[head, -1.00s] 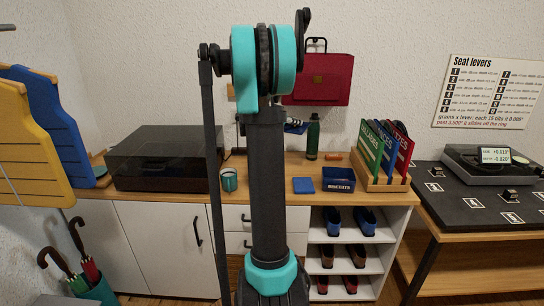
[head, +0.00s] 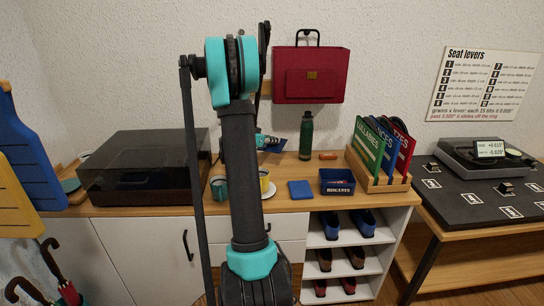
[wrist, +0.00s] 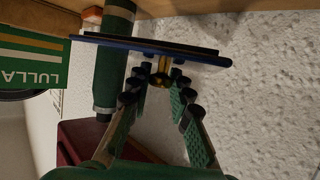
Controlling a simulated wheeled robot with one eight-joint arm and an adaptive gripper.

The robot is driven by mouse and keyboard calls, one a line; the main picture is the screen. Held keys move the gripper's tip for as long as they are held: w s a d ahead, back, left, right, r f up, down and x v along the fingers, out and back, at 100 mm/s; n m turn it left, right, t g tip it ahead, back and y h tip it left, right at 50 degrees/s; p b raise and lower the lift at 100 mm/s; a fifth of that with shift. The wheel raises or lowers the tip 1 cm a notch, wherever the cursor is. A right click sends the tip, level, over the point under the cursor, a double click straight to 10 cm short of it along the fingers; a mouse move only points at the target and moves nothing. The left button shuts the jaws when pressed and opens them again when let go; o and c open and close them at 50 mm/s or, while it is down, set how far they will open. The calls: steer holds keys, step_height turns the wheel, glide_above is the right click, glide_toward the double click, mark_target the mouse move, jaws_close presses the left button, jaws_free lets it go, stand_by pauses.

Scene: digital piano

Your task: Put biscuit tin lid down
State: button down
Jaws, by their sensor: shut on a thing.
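My gripper (wrist: 160,78) is shut on the gold knob of the dark blue biscuit tin lid (wrist: 120,42). The lid shows nearly edge-on across the fingertips in the wrist view. In the head view my gripper (head: 266,141) is above the back of the counter, partly behind my arm, so the lid is hard to make out there. The open blue biscuit tin (head: 337,184) stands on the counter, lower and to the right of my gripper. A flat blue square (head: 300,189) lies on the counter just left of the tin.
A green bottle (head: 306,137) stands behind, close to the lid in the wrist view. A file rack (head: 380,180) is right of the tin. A yellow cup (head: 265,180) on a saucer, a teal mug (head: 218,188) and a dark-lidded turntable (head: 140,170) are left.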

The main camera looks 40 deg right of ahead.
mark_target(272, 163)
steer(key=shift+f, duration=3.9)
steer(key=shift+s+f, duration=0.1)
steer(key=shift+f, duration=0.45)
steer(key=c, duration=1.4)
jaws_free()
steer(key=shift+r, duration=0.4)
steer(key=v, duration=1.2)
steer(key=shift+r, duration=0.15)
